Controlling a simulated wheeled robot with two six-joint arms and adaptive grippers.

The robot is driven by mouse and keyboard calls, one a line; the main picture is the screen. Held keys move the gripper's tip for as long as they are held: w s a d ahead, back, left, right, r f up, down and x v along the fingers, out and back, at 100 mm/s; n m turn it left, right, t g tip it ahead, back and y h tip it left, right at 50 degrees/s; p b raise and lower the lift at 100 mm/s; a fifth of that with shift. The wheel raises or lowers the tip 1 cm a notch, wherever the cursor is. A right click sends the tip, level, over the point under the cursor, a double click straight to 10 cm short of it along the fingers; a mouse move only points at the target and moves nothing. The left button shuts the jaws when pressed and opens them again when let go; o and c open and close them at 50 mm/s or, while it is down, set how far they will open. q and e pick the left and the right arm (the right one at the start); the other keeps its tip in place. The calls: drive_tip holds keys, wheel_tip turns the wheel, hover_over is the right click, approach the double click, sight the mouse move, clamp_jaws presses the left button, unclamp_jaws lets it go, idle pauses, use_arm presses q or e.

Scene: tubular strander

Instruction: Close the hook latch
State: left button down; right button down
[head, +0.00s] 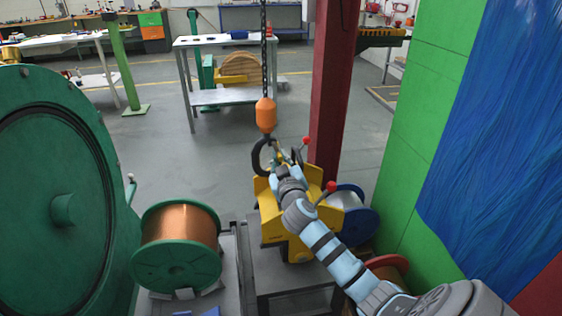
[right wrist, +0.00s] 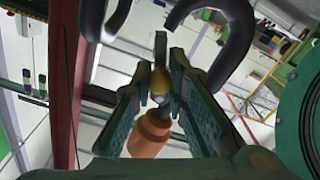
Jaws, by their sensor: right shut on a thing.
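A dark hook (head: 259,155) hangs below an orange hook block (head: 265,115) on a chain. In the right wrist view, the dark curved hook (right wrist: 232,48) fills the upper part, with a gap between its two curved pieces, and the orange block (right wrist: 148,137) is below. My right gripper (head: 281,160) is at the hook. In the wrist view, its fingers (right wrist: 160,82) are shut on a small brass-coloured piece, apparently the latch (right wrist: 160,79). Whether the latch meets the hook tip cannot be told. My left gripper is not in view.
A yellow fixture (head: 270,228) with red-knobbed levers (head: 331,187) stands under the hook and my right arm. A red column (head: 334,90) is just behind. Copper (head: 180,224) and silver (head: 346,200) spools stand at either side. A green panel (head: 428,110) bounds the right.

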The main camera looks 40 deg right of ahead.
drive_tip(key=shift+f, duration=0.1)
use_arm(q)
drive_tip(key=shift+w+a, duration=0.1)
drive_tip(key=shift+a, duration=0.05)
use_arm(e)
drive_tip(key=c, duration=1.6)
unclamp_jaws()
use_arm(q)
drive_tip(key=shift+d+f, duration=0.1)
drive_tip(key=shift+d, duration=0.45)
use_arm(e)
drive_tip(key=shift+o, duration=0.2)
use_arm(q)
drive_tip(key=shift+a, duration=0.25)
use_arm(e)
drive_tip(key=v, duration=1.2)
